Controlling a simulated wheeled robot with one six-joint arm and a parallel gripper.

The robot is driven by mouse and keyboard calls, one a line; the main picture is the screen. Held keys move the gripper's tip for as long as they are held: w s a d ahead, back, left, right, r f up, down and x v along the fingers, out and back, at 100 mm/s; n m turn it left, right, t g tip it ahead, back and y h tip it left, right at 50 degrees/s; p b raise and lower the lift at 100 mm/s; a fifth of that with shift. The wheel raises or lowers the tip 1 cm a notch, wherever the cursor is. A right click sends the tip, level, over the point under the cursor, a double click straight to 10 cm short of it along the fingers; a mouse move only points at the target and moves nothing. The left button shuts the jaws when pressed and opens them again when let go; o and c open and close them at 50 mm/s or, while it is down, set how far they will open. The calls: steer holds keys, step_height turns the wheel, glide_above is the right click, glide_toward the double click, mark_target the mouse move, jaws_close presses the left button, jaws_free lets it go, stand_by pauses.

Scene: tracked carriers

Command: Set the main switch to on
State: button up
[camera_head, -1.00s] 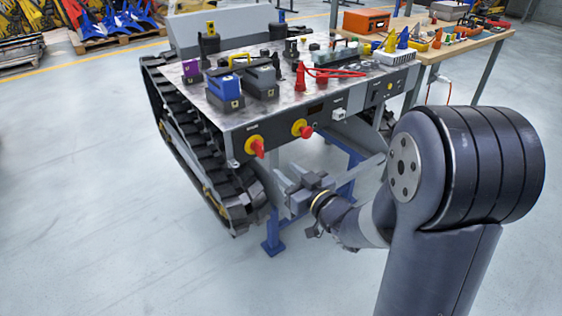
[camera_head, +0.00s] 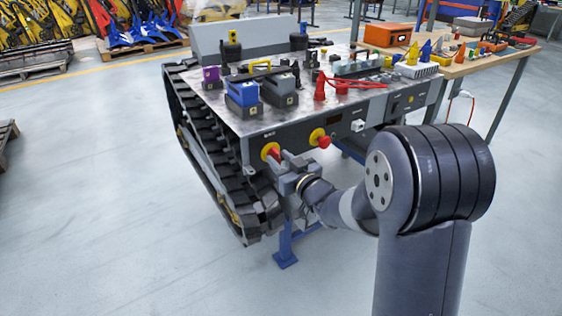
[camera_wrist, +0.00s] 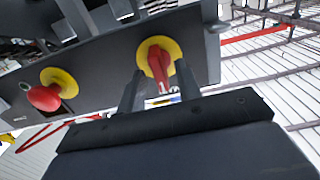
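The main switch (camera_head: 271,152) is a red rotary handle on a round yellow plate, at the left of the carrier's front panel. In the wrist view the red handle (camera_wrist: 158,62) shows up close, with its long part running towards my gripper. My gripper (camera_head: 284,163) is at the switch and hides part of it in the head view. In the wrist view my gripper (camera_wrist: 160,76) is open, with one finger on each side of the handle. Gaps show between the fingers and the handle. The label by the switch is too small to read.
A red mushroom button (camera_head: 323,141) on a yellow plate sits right of the switch, close to my gripper. The tracked carrier (camera_head: 222,118) has several battery-like blocks and red cables on top. A wooden workbench (camera_head: 480,62) stands at the back right. The floor in front is clear.

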steer(key=shift+c, duration=0.5)
jaws_close()
steer(key=shift+m, duration=0.3)
steer(key=m+p, duration=0.2)
steer(key=m, duration=0.1)
steer(key=shift+r+m, duration=0.15)
steer(key=shift+m, duration=0.15)
steer(key=m+p, duration=0.2)
steer(key=m, duration=0.2)
steer(key=shift+w+d+m, duration=0.1)
steer(key=shift+d+m, duration=0.05)
steer(key=shift+m, duration=0.15)
steer(key=shift+f+m+p, duration=0.15)
steer(key=shift+m+p, duration=0.85)
steer(key=shift+m, duration=1.25)
steer(key=shift+f+m+p, duration=0.15)
steer(key=shift+m+p, duration=0.8)
steer(key=shift+m, duration=1.3)
